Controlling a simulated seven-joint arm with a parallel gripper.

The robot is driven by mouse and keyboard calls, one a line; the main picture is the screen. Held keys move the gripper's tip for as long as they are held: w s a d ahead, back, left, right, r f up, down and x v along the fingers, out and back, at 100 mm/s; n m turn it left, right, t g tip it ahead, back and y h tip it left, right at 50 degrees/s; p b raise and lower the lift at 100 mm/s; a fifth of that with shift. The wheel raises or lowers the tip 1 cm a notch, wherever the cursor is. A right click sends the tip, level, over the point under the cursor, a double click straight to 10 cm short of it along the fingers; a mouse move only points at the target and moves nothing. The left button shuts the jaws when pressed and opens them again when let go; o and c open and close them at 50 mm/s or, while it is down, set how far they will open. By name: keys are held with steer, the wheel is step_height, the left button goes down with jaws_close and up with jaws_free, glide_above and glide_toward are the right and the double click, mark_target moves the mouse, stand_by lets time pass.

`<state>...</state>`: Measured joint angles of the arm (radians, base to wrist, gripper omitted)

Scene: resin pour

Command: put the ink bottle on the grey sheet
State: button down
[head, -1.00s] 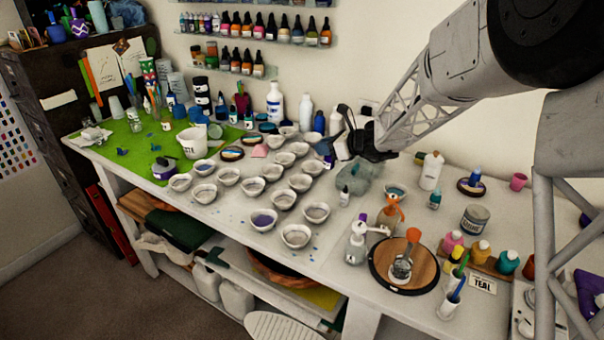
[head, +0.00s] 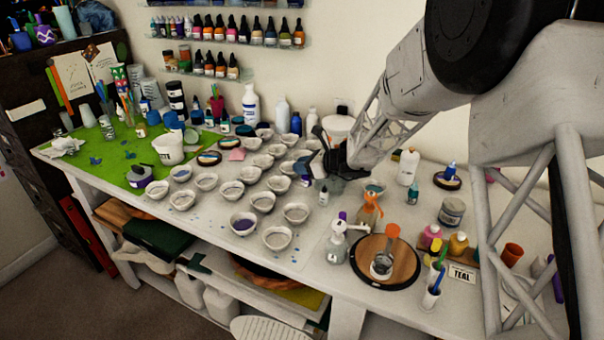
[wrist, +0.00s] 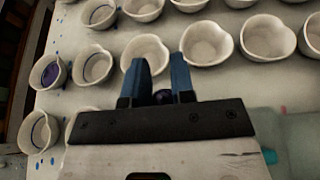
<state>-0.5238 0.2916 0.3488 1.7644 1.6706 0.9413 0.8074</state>
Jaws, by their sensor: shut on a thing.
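My gripper is over the table, beside the right edge of the rows of bowls. A grey-green sheet (wrist: 290,135) lies at the lower right of the wrist view. In the head view its area is partly hidden by my gripper.
Several pale bowls (head: 295,213) crowd the table left of my gripper. A small dropper bottle (head: 323,196) stands just below it in the head view. A pump bottle (head: 337,245) and a round wooden board (head: 402,270) are nearer the front. A white bottle (head: 407,167) stands to the right.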

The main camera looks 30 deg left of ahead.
steer(key=shift+f, duration=1.4)
steer(key=shift+f, duration=0.1)
steer(key=c, duration=1)
jaws_free()
steer(key=shift+o, duration=0.2)
steer(key=v, duration=1.2)
steer(key=shift+d, duration=0.1)
